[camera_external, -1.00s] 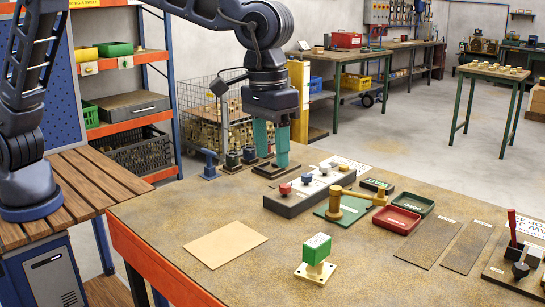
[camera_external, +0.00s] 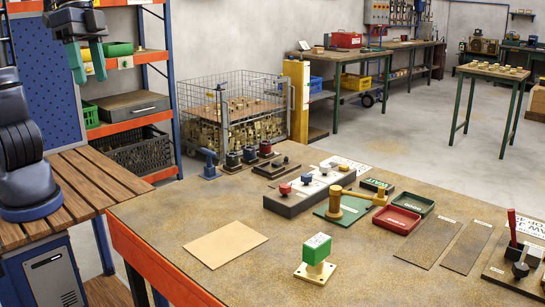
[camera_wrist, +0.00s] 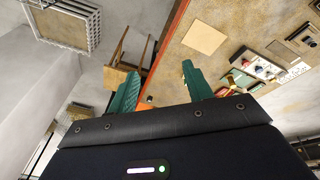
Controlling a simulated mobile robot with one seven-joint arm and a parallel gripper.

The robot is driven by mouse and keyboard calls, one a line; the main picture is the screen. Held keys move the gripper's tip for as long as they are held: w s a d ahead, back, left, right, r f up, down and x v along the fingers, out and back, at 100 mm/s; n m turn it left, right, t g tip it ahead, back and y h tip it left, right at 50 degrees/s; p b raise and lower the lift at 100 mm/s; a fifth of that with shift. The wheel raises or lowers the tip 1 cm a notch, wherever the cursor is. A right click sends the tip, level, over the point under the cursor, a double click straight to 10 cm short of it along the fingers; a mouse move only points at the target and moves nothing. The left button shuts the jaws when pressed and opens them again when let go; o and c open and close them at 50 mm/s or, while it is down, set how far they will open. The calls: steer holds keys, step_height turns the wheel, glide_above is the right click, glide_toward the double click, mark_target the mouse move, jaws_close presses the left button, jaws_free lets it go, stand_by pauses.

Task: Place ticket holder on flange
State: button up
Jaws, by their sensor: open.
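A green block (camera_external: 317,242) with a white label sits upright on a pale brass flange (camera_external: 316,272) with a square foot plate, near the front middle of the table. The block may be the ticket holder; I cannot tell for sure. My gripper (camera_external: 86,62) is high at the upper left in the external view, above the wooden-slat bench and far from the flange. Its two teal fingers point down, apart and empty. In the wrist view my gripper (camera_wrist: 158,88) also shows both fingers spread with nothing between them.
A tan sheet (camera_external: 225,243) lies left of the flange. Behind are a dark block with coloured knobs (camera_external: 310,190), a brass lever piece (camera_external: 345,203) on a green plate, red tray (camera_external: 396,219) and green tray (camera_external: 413,203). Small stamp-like tools (camera_external: 232,160) line the back edge.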

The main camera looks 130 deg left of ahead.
steer(key=s+d+f+m, duration=0.2)
steer(key=s, duration=0.6)
steer(key=s+d+f+m+t, duration=0.1)
steer(key=s+d+f+m, duration=0.1)
steer(key=s, duration=0.6)
steer(key=s+d+f+m, duration=0.3)
steer(key=s+d, duration=0.1)
steer(key=s, duration=0.4)
steer(key=shift+s+f+t, duration=0.15)
steer(key=shift+s+t, duration=0.15)
steer(key=shift+t, duration=0.1)
